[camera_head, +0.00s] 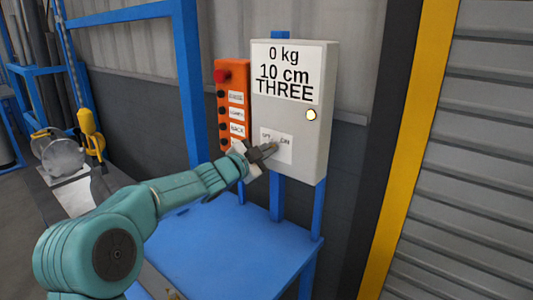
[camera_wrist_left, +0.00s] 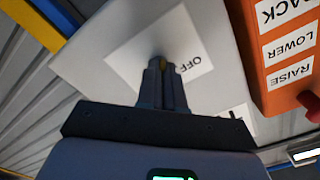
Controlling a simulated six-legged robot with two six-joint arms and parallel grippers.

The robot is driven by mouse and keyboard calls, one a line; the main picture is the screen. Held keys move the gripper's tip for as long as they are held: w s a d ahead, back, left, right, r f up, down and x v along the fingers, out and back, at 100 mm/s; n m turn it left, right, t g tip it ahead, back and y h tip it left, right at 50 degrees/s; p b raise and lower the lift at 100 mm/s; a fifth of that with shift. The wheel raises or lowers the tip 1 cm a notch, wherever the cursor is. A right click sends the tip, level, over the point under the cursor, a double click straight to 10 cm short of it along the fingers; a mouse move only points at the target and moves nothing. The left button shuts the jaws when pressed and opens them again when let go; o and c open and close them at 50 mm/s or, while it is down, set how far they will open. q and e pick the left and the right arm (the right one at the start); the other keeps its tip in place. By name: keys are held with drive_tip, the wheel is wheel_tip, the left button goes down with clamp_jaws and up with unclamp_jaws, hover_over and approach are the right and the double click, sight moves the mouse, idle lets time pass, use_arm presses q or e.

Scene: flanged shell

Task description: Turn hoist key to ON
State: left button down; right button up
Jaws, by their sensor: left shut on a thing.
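In the left wrist view the label (camera_wrist_left: 125,62) shows OFF beside my fingers. The key's exact angle is hidden. My right gripper is not in view.
An orange button panel (camera_head: 233,75) with a red knob hangs just left of the box. The box display (camera_head: 290,70) reads 0 kg, 10 cm, THREE, with a lit round lamp (camera_head: 311,115) below. A blue table (camera_head: 235,245) lies underneath.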

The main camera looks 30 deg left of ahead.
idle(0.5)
use_arm(q)
drive_tip(key=c, duration=1.3)
unclamp_jaws()
drive_tip(key=shift+s, duration=0.15)
drive_tip(key=s, duration=0.5)
drive_tip(key=s+a+b, duration=0.1)
drive_tip(key=s, duration=0.4)
drive_tip(key=s+b, duration=0.1)
drive_tip(key=s, duration=0.5)
drive_tip(key=shift+a, duration=0.15)
